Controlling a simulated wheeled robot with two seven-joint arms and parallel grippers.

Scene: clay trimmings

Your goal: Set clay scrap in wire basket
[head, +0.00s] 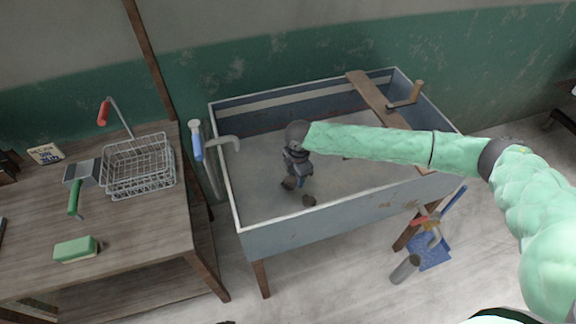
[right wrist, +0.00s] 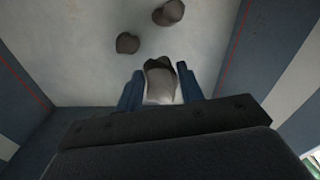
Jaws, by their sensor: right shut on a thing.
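My right gripper (head: 299,183) reaches down inside the large sink. It is shut on a clay scrap, a greyish-brown lump that shows between the blue fingers in the right wrist view (right wrist: 160,80). A dark brown clay scrap (head: 309,200) lies on the sink floor beside the fingers. The right wrist view shows two loose scraps, one nearer (right wrist: 128,43) and one at the top edge (right wrist: 168,12). The wire basket (head: 138,168) stands on the wooden table at the left, and it looks empty. My left gripper is not in view.
The sink (head: 340,212) has raised walls, with a wooden plank (head: 375,97) across its right part. A tap (head: 196,150) stands at its left edge. A red-handled tool (head: 103,112), a green-handled scraper (head: 75,198) and a green block (head: 76,249) are near the basket.

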